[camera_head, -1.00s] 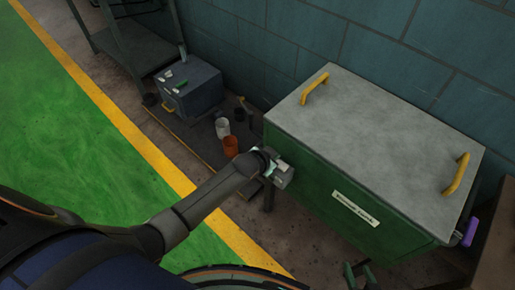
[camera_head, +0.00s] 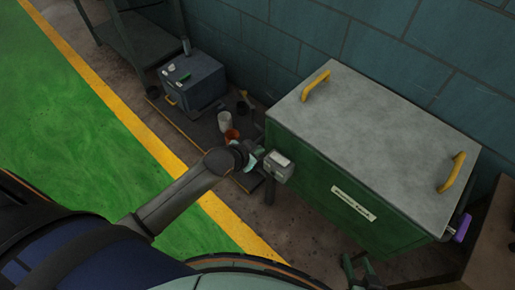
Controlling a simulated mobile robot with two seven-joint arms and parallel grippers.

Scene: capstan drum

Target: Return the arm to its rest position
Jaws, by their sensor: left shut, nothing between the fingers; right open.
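My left arm reaches in from the lower left. Its gripper (camera_head: 250,157) is shut and empty, just left of a small grey box (camera_head: 279,167) at the left end of the green chest (camera_head: 345,205). In the picture a small gap shows between the fingers and the grey box; their depth is hard to judge. My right gripper (camera_head: 361,270) shows at the bottom edge in front of the chest, its fingers apart and empty. A purple handle (camera_head: 462,228) sticks out at the chest's right end.
The chest's grey lid (camera_head: 385,140) has two yellow handles. A brown surface (camera_head: 490,245) is at the right. The green floor (camera_head: 80,150) is clear.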

